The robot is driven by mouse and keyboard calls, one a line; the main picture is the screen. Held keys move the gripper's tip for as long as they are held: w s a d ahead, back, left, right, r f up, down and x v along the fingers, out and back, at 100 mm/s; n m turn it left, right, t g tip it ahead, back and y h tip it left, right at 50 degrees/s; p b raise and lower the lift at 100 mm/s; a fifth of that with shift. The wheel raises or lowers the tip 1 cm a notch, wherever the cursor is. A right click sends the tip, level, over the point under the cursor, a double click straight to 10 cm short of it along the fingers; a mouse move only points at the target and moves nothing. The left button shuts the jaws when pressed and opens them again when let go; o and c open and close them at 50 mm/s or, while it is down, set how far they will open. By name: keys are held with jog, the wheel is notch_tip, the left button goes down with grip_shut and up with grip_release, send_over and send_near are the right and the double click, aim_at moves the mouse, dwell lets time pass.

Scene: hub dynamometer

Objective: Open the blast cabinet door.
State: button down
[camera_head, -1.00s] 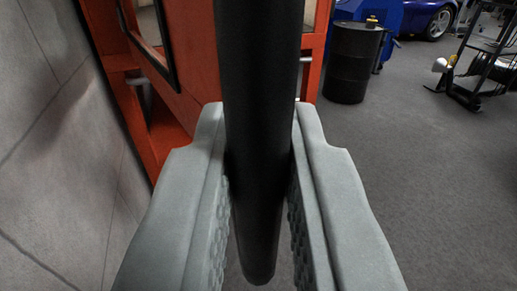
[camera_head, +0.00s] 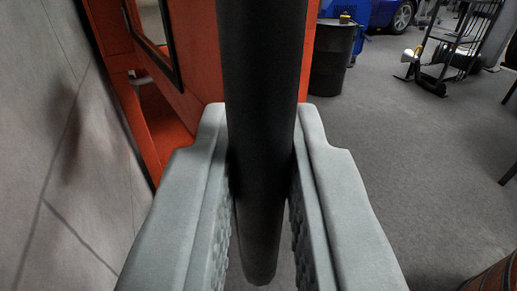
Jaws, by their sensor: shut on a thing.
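The blast cabinet (camera_head: 172,125) is orange-red and stands at the left and behind the bar. Its door panel (camera_head: 196,62) has a dark-framed window (camera_head: 153,25) at the upper left. A thick black upright bar, the door handle (camera_head: 264,75), runs down the middle of the view, its rounded lower end hanging below the jaws. My grey gripper (camera_head: 262,150) is shut around the handle, one padded jaw on each side. The bar and jaws hide part of the door. A dark gap shows beside the panel at the left, but I cannot tell how far the door is open.
A pale grey wall (camera_head: 60,150) is close on the left. A black drum (camera_head: 333,58) stands behind at the right, with a blue car (camera_head: 392,12) beyond it. A hand truck (camera_head: 450,55) is at the far right. A brownish rounded object (camera_head: 495,277) enters at lower right. Grey floor (camera_head: 415,165) between is clear.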

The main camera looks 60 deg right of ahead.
jog(key=c, duration=1.5)
grip_release()
jog(key=shift+d, duration=0.1)
notch_tip(320, 180, up, 10)
